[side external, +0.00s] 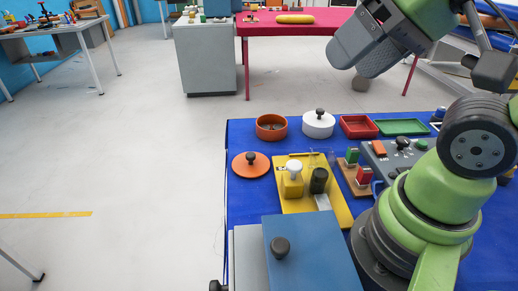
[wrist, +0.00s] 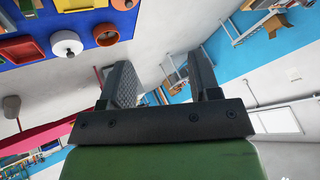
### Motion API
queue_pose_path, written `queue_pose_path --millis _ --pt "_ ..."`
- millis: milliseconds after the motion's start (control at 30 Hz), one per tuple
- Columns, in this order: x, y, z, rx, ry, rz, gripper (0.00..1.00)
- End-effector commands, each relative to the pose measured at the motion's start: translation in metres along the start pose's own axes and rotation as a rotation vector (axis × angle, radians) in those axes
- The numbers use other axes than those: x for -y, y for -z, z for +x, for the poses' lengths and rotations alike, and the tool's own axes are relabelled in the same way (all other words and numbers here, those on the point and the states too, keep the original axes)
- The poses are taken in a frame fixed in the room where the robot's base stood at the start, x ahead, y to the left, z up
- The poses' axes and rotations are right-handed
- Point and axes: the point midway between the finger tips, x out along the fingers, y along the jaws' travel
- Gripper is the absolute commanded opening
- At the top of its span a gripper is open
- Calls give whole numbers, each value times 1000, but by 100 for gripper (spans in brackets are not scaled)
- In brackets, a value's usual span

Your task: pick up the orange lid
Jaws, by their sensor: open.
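The orange lid (side external: 251,165) is a flat disc with a dark knob. It lies on the blue table cover at the left edge in the side external view, in front of the orange bowl (side external: 271,128). In the wrist view the lid (wrist: 124,3) is at the top edge, partly cut off, beside the bowl (wrist: 106,36). My gripper (side external: 353,62) is high above the far side of the table, up and to the right of the lid and well apart from it. In the wrist view my gripper (wrist: 160,66) is open, with nothing between its fingers.
A white pot (side external: 318,124) with a dark knob stands right of the bowl. Red (side external: 358,127) and green (side external: 402,127) trays lie further right. A yellow board (side external: 323,196) with upright parts and a blue box (side external: 308,255) are nearer the camera. Open floor lies left of the table.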

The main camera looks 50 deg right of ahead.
Motion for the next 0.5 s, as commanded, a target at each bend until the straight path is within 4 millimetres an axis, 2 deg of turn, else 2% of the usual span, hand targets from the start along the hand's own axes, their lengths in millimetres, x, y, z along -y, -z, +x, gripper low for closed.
queue_pose_path --millis 167,267,367,500 --pt "0 2 1 5 -4 14 57" --pt "2 12 6 29 -25 82 57" --pt "4 32 18 69 -69 217 57" --pt "5 64 50 124 -160 468 57"
